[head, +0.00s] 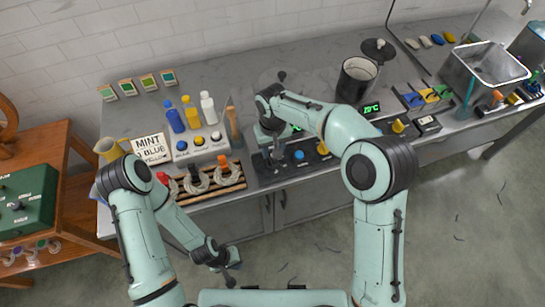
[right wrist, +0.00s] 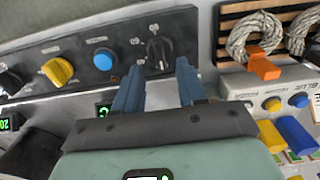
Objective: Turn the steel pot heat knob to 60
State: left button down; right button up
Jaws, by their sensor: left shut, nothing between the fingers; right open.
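The black heat knob (right wrist: 158,50) with dial marks around it is on the grey front panel, in the right wrist view. My right gripper (right wrist: 160,68) is open, its two blue fingers pointing at the panel with the knob just beyond and between their tips. I cannot tell whether they touch it. In the head view my right gripper (head: 275,155) is at the panel front, partly hidden by its own arm. The steel pot is not clearly seen behind that arm. My left gripper (head: 228,268) is shut and empty, low in front of the counter.
A blue button (right wrist: 103,60) and a yellow knob (right wrist: 57,71) sit beside the black knob. A rack of wool skeins (head: 200,182) and dye bottles (head: 190,112) stand left. A dark pot (head: 357,80) stands right.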

aim_at(273, 161)
notch_tip(273, 161, down, 5)
jog(key=shift+f, duration=0.1)
dwell(0.3)
grip_shut()
